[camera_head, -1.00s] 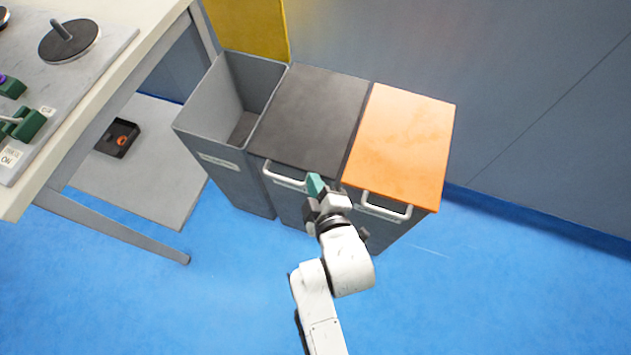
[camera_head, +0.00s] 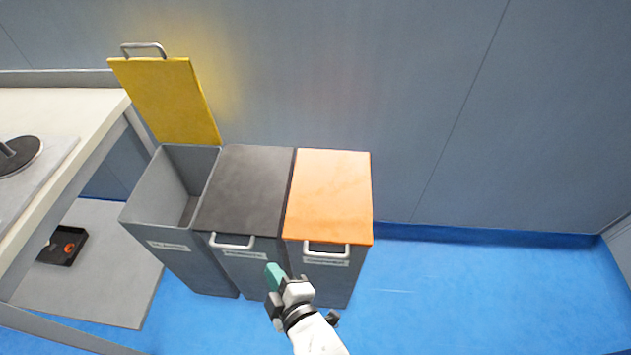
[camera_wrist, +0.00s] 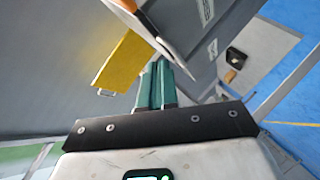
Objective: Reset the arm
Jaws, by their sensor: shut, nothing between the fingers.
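My gripper (camera_head: 274,277) is shut and empty, its teal fingers together in front of the black-lidded bin (camera_head: 246,190). In the head view it overlaps the lower front of that bin, below its handle; I cannot tell the gap. In the wrist view the teal fingers (camera_wrist: 155,88) lie side by side, pointing towards the bins. My white arm comes in from the bottom edge of the head view.
The left bin (camera_head: 170,255) stands open, its yellow lid (camera_head: 168,98) raised against the wall. The orange-lidded bin (camera_head: 330,195) is closed. A workbench (camera_head: 70,105) stands left, with a black tray (camera_head: 62,246) on its lower shelf. Blue floor (camera_head: 470,290) is clear at right.

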